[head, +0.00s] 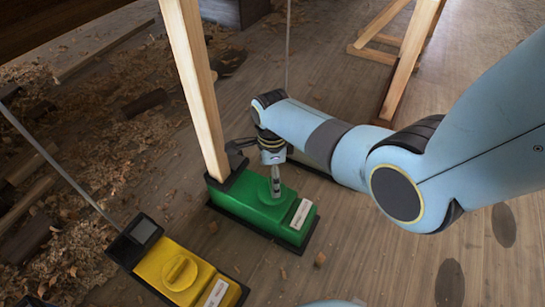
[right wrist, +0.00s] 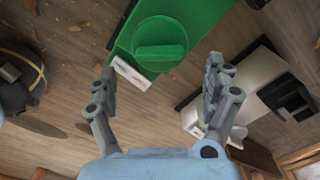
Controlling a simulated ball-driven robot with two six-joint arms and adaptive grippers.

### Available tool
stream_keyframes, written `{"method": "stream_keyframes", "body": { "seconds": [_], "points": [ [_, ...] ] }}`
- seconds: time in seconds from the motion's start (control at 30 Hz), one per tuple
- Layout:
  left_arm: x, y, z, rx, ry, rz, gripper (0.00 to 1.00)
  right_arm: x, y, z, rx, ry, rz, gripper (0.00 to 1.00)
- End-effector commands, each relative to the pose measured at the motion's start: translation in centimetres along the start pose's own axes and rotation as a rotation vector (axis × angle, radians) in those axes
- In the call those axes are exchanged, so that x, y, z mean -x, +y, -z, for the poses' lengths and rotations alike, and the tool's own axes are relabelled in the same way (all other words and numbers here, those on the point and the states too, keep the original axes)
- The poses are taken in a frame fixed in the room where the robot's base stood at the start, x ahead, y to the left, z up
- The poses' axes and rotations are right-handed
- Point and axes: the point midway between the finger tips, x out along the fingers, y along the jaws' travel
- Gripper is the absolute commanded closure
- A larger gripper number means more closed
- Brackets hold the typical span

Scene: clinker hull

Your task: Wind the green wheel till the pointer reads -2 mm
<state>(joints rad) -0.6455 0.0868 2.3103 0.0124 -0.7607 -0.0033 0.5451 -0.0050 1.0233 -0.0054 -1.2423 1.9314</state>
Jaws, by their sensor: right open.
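The green unit (head: 255,205) sits on the plank floor with a wooden post rising from its far end. Its round green wheel (right wrist: 160,45), with a raised bar grip across it, shows in the right wrist view. My right gripper (head: 276,188) is above the green unit and hides the wheel in the head view. In the right wrist view the gripper (right wrist: 160,85) is open, its fingers spread either side of the wheel's line and holding nothing. A white label plate (head: 302,213) is on the unit's near end; no pointer reading can be made out. My left gripper is not in view.
A yellow unit (head: 185,270) with its own yellow wheel stands at the lower left. A white unit (right wrist: 228,95) with a black end shows at right in the right wrist view. Wood shavings (head: 120,150) and scraps cover the left floor. A timber trestle (head: 410,55) stands behind.

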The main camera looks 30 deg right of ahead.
Motion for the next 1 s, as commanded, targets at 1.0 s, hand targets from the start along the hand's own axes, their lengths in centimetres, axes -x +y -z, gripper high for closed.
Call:
{"method": "stream_keyframes", "body": {
  "seconds": [1.0],
  "points": [
    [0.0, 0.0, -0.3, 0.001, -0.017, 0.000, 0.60, 7.2, -0.1, 0.0, 0.209, -0.001, 0.008, 0.15]
  ]
}}
